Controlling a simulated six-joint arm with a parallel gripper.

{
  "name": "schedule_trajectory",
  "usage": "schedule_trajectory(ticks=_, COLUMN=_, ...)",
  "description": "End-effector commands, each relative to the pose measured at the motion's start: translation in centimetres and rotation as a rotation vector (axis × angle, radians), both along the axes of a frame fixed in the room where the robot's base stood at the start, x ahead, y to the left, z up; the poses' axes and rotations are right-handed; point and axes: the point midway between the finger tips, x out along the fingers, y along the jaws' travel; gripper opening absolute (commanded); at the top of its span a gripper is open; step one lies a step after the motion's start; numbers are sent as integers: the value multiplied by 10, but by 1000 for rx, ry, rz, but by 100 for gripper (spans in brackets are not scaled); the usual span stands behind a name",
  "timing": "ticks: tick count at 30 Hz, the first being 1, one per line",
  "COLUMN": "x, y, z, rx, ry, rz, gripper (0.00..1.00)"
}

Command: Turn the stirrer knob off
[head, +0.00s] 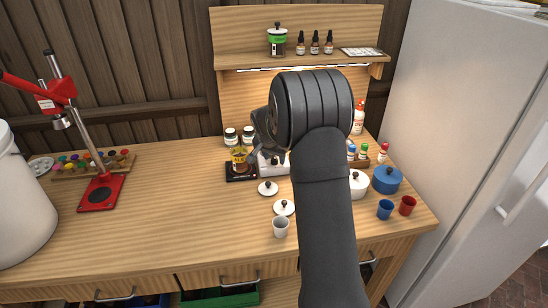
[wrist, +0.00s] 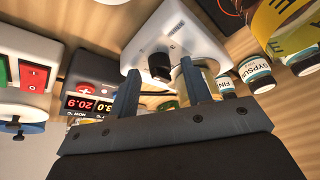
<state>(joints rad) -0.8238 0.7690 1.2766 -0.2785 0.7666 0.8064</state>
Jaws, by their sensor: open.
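The stirrer is a white box (wrist: 172,38) with a dark round knob (wrist: 158,66) on its front face, seen at an angle in the wrist view. My gripper (wrist: 158,76) is open, with one finger to each side of the knob in the picture. I cannot tell whether either finger touches it. In the head view only part of the white box (head: 273,164) shows, below my gripper (head: 260,140); my arm hides much there, and the knob's setting cannot be read.
A glass with yellow contents (head: 239,156) stands left of the stirrer. Labelled jars (wrist: 257,74) are close by in the wrist view, as are a red-digit display unit (wrist: 84,103) and a white box with red and green switches (wrist: 32,76). The bench (head: 160,215) is clear at left-centre.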

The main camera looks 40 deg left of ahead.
Motion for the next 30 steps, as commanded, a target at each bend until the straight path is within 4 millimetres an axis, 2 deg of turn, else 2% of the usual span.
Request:
schedule_trajectory(ticks=9, x=1, y=0, z=-3, rx=0, ry=0, rz=0, gripper=44)
schedule_trajectory(ticks=11, x=1, y=0, z=-3, rx=0, ry=0, rz=0, gripper=35)
schedule_trajectory(ticks=16, x=1, y=0, z=-3, rx=0, ry=0, rz=0, gripper=1)
schedule_trajectory(ticks=23, x=1, y=0, z=-2, rx=1, ry=1, rz=9, gripper=0)
schedule_trajectory(ticks=30, x=2, y=-1, z=-2, rx=1, ry=2, rz=98, gripper=0)
